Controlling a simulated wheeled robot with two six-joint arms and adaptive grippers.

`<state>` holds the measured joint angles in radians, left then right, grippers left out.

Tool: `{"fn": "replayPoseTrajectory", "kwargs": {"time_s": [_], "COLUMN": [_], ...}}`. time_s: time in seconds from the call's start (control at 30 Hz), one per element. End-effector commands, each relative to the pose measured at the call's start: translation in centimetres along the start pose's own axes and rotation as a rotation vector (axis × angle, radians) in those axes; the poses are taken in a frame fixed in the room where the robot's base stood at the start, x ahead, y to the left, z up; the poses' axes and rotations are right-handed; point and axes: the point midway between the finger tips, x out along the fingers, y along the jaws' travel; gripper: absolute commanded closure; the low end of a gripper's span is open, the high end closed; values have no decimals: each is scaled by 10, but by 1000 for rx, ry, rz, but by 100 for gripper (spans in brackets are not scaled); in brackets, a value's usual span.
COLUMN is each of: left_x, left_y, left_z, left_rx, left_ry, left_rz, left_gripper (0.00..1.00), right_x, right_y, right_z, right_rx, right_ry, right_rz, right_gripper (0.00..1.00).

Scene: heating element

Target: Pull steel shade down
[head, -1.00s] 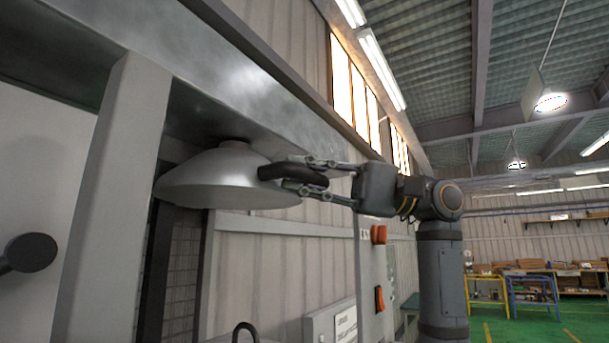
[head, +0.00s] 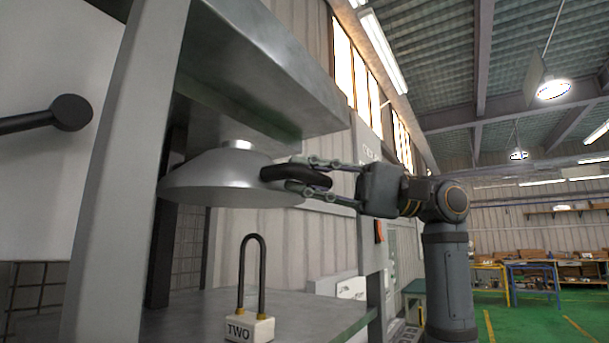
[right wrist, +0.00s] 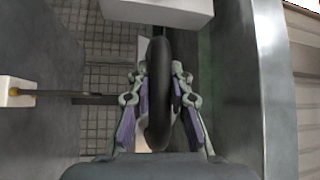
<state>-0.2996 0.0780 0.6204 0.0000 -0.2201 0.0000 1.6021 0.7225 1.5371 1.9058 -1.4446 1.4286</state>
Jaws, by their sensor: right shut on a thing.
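The steel shade (head: 215,178) is a wide grey cone in the head view, hanging just under a metal beam on a short neck. A black curved handle (head: 283,177) sticks out from its right side. My right gripper (head: 296,176) comes in from the right and is shut on this handle. In the right wrist view the black handle (right wrist: 158,95) stands between the two fingers of my right gripper (right wrist: 160,92). My left gripper is not in view.
A grey metal beam (head: 255,65) runs above the shade, with a post (head: 125,170) at the left. Below is a grey work surface (head: 300,308) with a padlock-like block marked TWO (head: 249,328) with a tall dark shackle. Free room lies between shade and surface.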

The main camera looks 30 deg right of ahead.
Motion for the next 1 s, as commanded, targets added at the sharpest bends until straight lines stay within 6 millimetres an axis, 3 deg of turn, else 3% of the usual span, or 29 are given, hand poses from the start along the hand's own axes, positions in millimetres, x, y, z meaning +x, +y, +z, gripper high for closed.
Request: {"fn": "replayPoseTrajectory", "kwargs": {"time_s": [0.03, 0.2, 0.57, 1.0], "left_x": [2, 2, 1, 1], "left_y": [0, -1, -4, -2], "left_z": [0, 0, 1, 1], "left_rx": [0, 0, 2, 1], "left_ry": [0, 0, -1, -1], "left_rz": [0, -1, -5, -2], "left_gripper": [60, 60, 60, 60], "right_x": [1, 1, -5, -101], "right_y": [7, 6, 4, 4], "right_z": [2, 2, 1, 0], "right_rx": [0, 1, 1, 2], "right_ry": [-9, -8, -4, -3], "right_rz": [18, 15, 12, 11], "right_gripper": [80, 57, 57, 57]}}
